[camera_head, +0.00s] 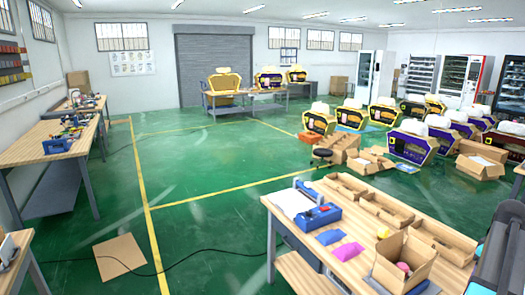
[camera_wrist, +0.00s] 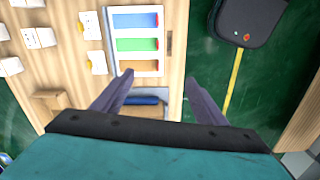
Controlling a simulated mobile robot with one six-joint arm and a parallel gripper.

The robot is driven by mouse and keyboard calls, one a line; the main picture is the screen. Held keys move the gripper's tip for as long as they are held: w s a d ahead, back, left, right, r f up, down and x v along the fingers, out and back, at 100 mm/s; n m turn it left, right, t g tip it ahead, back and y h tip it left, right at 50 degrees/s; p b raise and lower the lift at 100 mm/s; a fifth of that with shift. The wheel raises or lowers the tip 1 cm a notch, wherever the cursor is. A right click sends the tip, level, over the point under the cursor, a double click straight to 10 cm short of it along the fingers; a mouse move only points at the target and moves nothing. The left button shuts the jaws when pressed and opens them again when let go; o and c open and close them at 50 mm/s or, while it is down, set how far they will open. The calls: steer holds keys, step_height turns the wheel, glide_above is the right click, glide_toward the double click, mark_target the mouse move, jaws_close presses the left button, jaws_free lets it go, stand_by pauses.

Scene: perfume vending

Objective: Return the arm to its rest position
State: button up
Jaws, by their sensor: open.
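My gripper (camera_wrist: 158,78) shows in the wrist view with its two dark fingers spread apart. Nothing is held between them. Beyond the fingers is a wooden table top (camera_wrist: 176,50) with a tray holding a blue, a green and an orange section (camera_wrist: 138,44). A dark blue object (camera_wrist: 143,99) shows in the gap between the fingers, partly covered by the gripper body.
In the head view a workbench (camera_head: 320,236) at front right carries a blue machine (camera_head: 320,216), pink and purple sheets and open cardboard boxes (camera_head: 403,262). A cable (camera_head: 205,252) crosses the floor by a flat cardboard piece (camera_head: 119,256). Green floor (camera_head: 215,150) is clear mid-room.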

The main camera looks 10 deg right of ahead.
steer(key=w+a+f+n+g+y+b, duration=0.1)
steer(key=w+a+f+b, duration=0.1)
steer(key=w+a+f, duration=0.45)
steer(key=w+a+f+n+b, duration=0.2)
steer(key=w+a+f, duration=0.2)
steer(key=a+f, duration=0.45)
steer(key=w+a+f+n+g+y+b, duration=0.1)
steer(key=a+f+n+g+b, duration=0.2)
steer(key=a+f, duration=1.6)
steer(key=s+a+f+g+b, duration=0.1)
steer(key=s+a+f+b, duration=0.1)
steer(key=s+a+f, duration=0.5)
steer(key=s+a+f+g+b, duration=0.1)
steer(key=s+a+f+b, duration=0.15)
steer(key=a+f, duration=0.7)
steer(key=s+a+f+m+h, duration=0.1)
steer(key=s+a+f+m, duration=0.3)
steer(key=s, duration=0.3)
steer(key=s+a+f+m+h+b, duration=0.1)
steer(key=s+a+f+m, duration=0.2)
steer(key=s, duration=0.4)
step_height(320, 180, down, 2)
steer(key=shift+s+a+f+m, duration=0.15)
steer(key=shift+a+f+m, duration=0.1)
steer(key=shift+a+m, duration=0.2)
